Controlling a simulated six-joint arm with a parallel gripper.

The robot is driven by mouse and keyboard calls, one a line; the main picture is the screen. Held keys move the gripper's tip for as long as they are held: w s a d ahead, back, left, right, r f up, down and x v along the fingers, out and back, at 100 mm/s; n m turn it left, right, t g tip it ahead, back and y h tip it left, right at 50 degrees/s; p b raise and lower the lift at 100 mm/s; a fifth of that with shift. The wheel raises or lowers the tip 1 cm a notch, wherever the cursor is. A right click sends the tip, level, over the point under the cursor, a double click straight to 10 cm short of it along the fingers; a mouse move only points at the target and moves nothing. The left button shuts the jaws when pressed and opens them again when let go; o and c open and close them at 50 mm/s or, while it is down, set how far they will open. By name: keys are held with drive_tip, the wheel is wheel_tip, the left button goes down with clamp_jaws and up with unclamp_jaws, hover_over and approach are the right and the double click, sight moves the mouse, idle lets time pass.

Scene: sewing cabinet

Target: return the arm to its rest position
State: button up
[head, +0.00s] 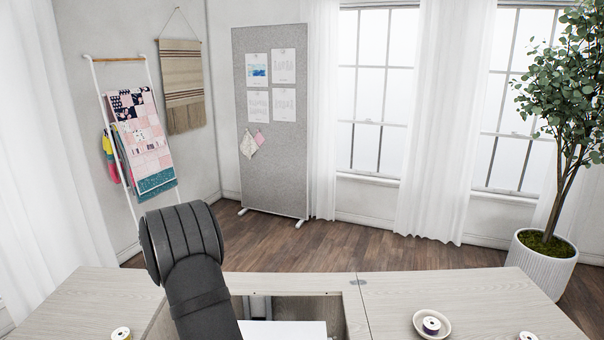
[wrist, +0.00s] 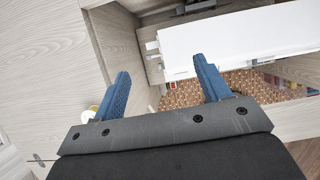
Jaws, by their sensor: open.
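My gripper (wrist: 160,68) shows in the wrist view with its two blue fingers spread apart and nothing between them. It is above the pale wood sewing cabinet (wrist: 50,55), close to its opening. In the head view my dark arm rises at the lower left and bends over in front of the cabinet top (head: 452,297); the gripper itself is hidden there. A white object (head: 285,330) sits in the cabinet opening and also shows at the upper right of the wrist view (wrist: 245,38).
Another spool (head: 121,334) stands left, and one (head: 527,337) far right. A plant pot (head: 541,265), pinboard (head: 270,185) and quilt ladder (head: 98,95) stand beyond.

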drive_tip(key=w+d+m+h, duration=0.15)
drive_tip(key=w+d, duration=0.35)
drive_tip(key=d, duration=0.8)
drive_tip(key=w+d+m, duration=0.3)
drive_tip(key=w+d, duration=0.2)
drive_tip(key=d, duration=0.9)
drive_tip(key=d+m+g+h, duration=0.1)
drive_tip(key=d+m, duration=0.4)
drive_tip(key=d, duration=2.4)
drive_tip(key=shift+s+d+h, duration=0.3)
drive_tip(key=shift+h, duration=0.15)
